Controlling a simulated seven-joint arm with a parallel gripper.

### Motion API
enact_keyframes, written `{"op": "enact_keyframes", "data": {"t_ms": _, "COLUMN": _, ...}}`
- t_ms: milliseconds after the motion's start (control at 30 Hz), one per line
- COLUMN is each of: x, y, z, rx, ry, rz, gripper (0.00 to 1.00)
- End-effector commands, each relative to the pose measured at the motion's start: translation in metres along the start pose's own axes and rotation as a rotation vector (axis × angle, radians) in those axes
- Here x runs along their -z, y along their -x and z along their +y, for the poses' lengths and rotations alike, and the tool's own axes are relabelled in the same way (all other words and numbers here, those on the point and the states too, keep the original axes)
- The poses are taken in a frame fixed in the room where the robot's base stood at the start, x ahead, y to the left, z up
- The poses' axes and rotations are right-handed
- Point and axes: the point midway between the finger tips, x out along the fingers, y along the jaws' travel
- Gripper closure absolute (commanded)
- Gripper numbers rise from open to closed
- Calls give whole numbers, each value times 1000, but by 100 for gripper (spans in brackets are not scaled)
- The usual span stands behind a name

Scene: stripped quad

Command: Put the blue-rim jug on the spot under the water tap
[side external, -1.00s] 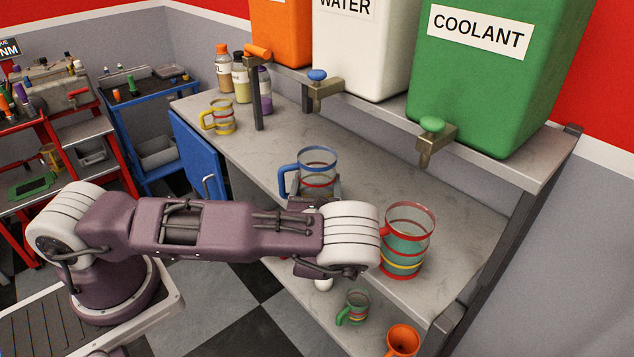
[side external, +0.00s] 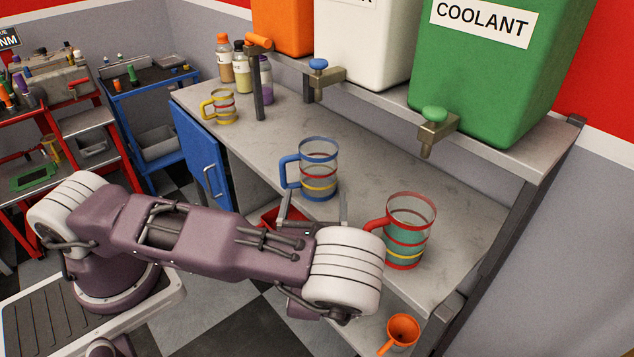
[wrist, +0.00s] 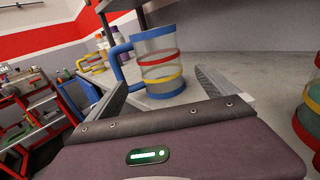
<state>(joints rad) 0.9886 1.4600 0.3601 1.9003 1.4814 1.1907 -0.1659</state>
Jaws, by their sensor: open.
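The blue-rim jug (side external: 318,168) stands upright on the counter. It is clear, with a red and a yellow band, a blue base and a blue handle on its left. The wrist view shows the jug (wrist: 160,65) ahead of my fingers, with the handle beside the left finger. My gripper (side external: 315,203) is open and empty on the near side of the jug; I cannot tell the exact gap. The water tap (side external: 320,80), with a blue knob, is on the white tank (side external: 370,50), behind the jug. No marking shows on the counter under it.
A red-rim jug (side external: 408,232) with green liquid stands right of my gripper. A yellow-rim jug (side external: 222,108) and several bottles (side external: 240,70) are at the far left. The coolant tap (side external: 436,130) overhangs the right side. An orange funnel-like cup (side external: 402,332) is below. The middle counter is clear.

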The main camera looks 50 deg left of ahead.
Motion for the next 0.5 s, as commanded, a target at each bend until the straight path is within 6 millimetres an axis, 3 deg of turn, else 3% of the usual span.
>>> {"op": "enact_keyframes", "data": {"t_ms": 100, "x": 0, "y": 15, "z": 0, "rx": 0, "ry": -1, "rz": -1, "gripper": 3}}
{"op": "enact_keyframes", "data": {"t_ms": 300, "x": -3, "y": 19, "z": 2, "rx": -18, "ry": 11, "rz": 5, "gripper": 3}}
{"op": "enact_keyframes", "data": {"t_ms": 367, "x": -12, "y": 18, "z": 10, "rx": -77, "ry": 59, "rz": 25, "gripper": 3}}
{"op": "enact_keyframes", "data": {"t_ms": 500, "x": -56, "y": 21, "z": 54, "rx": -400, "ry": 316, "rz": 143, "gripper": 3}}
